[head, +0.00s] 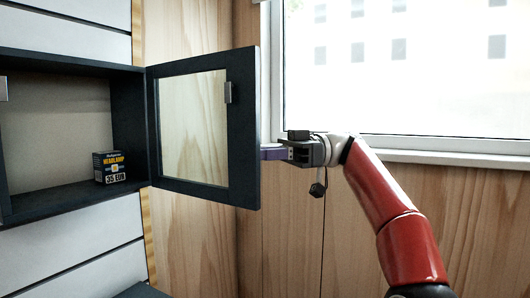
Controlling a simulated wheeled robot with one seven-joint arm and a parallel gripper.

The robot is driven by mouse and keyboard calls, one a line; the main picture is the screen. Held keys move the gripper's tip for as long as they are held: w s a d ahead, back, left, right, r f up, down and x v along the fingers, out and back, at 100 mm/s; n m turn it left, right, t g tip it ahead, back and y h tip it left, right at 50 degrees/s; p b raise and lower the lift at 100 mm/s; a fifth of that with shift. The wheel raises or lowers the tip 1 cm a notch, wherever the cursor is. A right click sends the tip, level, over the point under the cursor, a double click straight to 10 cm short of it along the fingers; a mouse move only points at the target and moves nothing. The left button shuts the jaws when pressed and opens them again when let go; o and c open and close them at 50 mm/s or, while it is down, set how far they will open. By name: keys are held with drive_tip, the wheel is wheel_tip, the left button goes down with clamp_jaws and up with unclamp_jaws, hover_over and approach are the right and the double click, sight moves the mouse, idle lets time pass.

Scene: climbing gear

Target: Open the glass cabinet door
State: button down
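The glass cabinet door (241,130) has a dark frame and a clear pane. It stands swung wide open, hinged at the right side of the cabinet (128,125). A small grey handle (228,93) sits on the door's frame, upper right. My gripper (268,152) is at the right of the door's outer edge, at mid height. Its fingertips are close to or behind that edge, so I cannot tell whether they touch the door or whether they are open or shut. No grip on the handle shows.
A small black headlamp box (110,168) marked 35 EUR stands inside the cabinet on the right. A wood-panelled wall (285,225) and a window (410,70) with a white sill (450,158) lie behind my arm. Wall space below the door is clear.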

drive_tip(key=shift+w+a+f, duration=0.15)
drive_tip(key=shift+a+f, duration=0.05)
drive_tip(key=shift+a, duration=0.05)
drive_tip(key=c, duration=1.5)
unclamp_jaws()
drive_tip(key=shift+w+a+f, duration=0.1)
drive_tip(key=shift+a, duration=0.3)
drive_tip(key=shift+d, duration=0.15)
drive_tip(key=p+v, duration=0.3)
drive_tip(key=v, duration=0.4)
drive_tip(key=shift+w+d, duration=0.15)
drive_tip(key=shift+d, duration=0.15)
